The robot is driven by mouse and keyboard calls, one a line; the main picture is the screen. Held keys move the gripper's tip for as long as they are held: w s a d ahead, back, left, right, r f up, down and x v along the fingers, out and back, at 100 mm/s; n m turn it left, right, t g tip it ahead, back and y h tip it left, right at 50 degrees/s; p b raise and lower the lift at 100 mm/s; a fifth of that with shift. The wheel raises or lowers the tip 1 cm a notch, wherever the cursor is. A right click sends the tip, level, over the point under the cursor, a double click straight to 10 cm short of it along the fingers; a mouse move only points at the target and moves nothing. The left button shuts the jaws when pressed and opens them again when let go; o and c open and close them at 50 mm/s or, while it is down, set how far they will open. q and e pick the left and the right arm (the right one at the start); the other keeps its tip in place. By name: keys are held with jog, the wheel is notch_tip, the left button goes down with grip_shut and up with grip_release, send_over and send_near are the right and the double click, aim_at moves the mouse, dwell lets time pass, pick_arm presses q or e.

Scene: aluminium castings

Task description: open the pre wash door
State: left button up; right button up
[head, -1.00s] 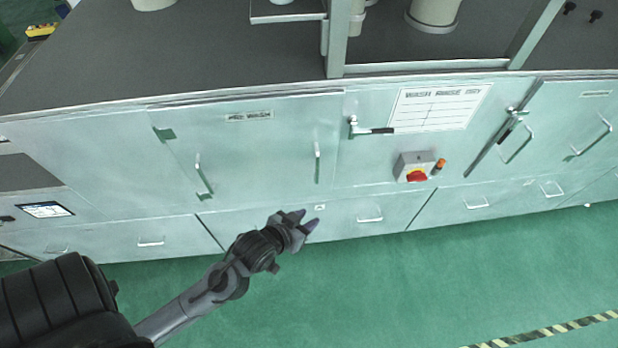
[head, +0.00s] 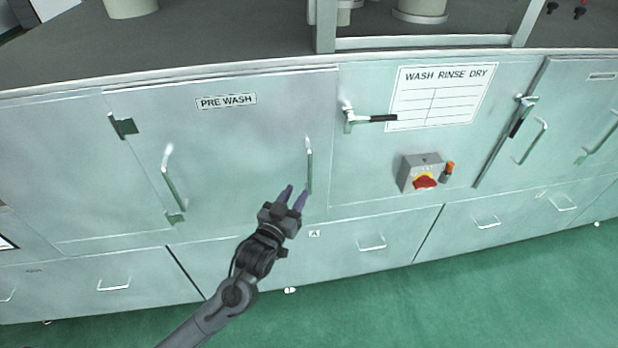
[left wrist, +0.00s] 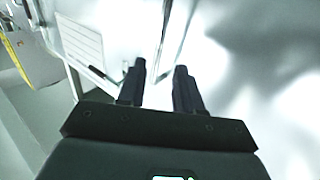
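The pre wash door (head: 235,135) is a pale metal panel labelled PRE WASH (head: 227,101) and looks closed. It has an upright bar handle on its right (head: 309,166) and another on its left (head: 173,178). A lever latch with a black grip (head: 372,118) sits just right of the door. My left gripper (head: 294,194) is open, empty and just below and left of the right handle in the head view. In the left wrist view its fingers (left wrist: 160,85) are spread, with the handle (left wrist: 176,45) beyond and between them. My right gripper is not in view.
A switch box with a red knob (head: 424,182) projects from the panel to the right. A wash rinse dry chart (head: 443,97) is above it. Drawers with handles (head: 372,243) run below. The green floor (head: 420,310) in front is clear.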

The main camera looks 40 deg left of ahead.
aim_at(309, 173)
pick_arm(q)
jog(key=x, duration=0.9)
jog(key=shift+w+a, duration=0.1)
jog(key=shift+w, duration=0.3)
grip_shut()
